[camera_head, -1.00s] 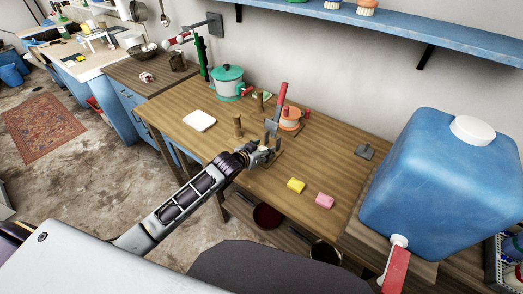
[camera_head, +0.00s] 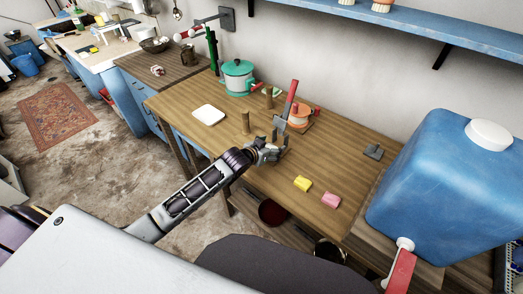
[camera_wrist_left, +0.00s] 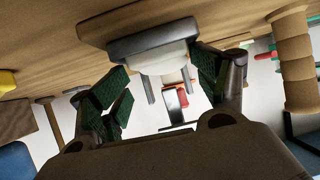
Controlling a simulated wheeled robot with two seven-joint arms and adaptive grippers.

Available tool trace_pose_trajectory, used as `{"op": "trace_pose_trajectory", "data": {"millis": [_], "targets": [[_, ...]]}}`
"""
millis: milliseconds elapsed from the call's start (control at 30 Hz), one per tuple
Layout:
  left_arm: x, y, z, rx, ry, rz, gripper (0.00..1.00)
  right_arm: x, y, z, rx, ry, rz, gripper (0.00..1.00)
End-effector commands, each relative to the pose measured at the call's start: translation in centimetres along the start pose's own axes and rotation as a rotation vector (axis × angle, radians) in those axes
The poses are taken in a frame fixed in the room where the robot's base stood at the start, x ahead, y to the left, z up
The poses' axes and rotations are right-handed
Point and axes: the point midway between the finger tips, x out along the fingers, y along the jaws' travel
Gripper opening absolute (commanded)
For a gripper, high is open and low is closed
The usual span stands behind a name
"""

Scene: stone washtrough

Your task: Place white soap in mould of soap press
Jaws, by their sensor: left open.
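The soap press stands on the wooden table, with a red lever (camera_head: 292,91) and grey metal parts. In the left wrist view, which looks upside down, its grey mould (camera_wrist_left: 152,37) lies against the table. A white block (camera_wrist_left: 168,58), apparently the white soap, sits at the mould between my fingers; how deep it sits is unclear. My left gripper (camera_head: 273,147) is at the front of the press. In the wrist view its dark green pads (camera_wrist_left: 160,88) are open on either side of the block. The soap cannot be made out in the head view. My right gripper is out of view.
A yellow block (camera_head: 303,184) and a pink block (camera_head: 331,200) lie to the right. A wooden post (camera_head: 245,123) stands close left of the gripper. A blue tank (camera_head: 440,190) fills the right.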

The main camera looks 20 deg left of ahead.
Motion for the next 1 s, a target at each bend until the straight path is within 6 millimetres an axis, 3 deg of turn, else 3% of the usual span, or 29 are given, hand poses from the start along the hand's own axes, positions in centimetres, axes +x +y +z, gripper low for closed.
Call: {"op": "trace_pose_trajectory", "data": {"millis": [33,300,700,1000], "targets": [[0.1,0.0,1.5,-0.005,-0.033,-0.001,0.73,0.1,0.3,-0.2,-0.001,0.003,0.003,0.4],[-1.8,-0.1,0.9,-0.004,-0.031,-0.004,0.73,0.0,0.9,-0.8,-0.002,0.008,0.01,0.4],[-6.0,-0.1,0.1,-0.003,-0.018,-0.004,0.73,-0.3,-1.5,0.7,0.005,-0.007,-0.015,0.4],[-8.8,-0.2,-0.1,-0.002,-0.016,-0.005,0.73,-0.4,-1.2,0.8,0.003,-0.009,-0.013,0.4]]}}
